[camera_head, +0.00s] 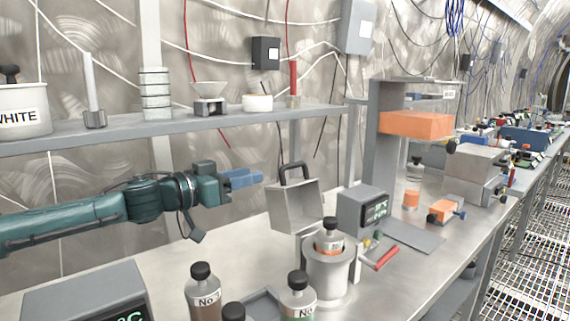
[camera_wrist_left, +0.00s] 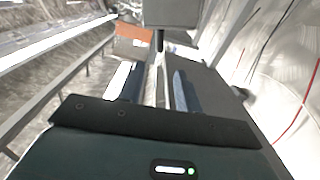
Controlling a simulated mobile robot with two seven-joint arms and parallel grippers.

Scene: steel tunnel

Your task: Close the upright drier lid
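The drier (camera_head: 327,272) is a grey cylinder on the bench with a black-capped bottle (camera_head: 329,236) in its mouth. Its grey box-shaped lid (camera_head: 295,207) stands upright behind the mouth, with a black handle (camera_head: 294,168) on top. My left gripper (camera_head: 256,178) is to the left of the lid at about handle height, apart from it. Its two blue fingers, also in the left wrist view (camera_wrist_left: 157,90), are spread with nothing between them. A grey block at the top of that view may be the lid; I cannot tell. My right gripper is not in view.
A shelf (camera_head: 190,123) with small items runs along the wall behind my left arm. Bottles (camera_head: 203,290) stand in front at the left. A grey display box (camera_head: 364,210) and a red-handled part (camera_head: 386,257) are right of the drier. The bench under my arm is clear.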

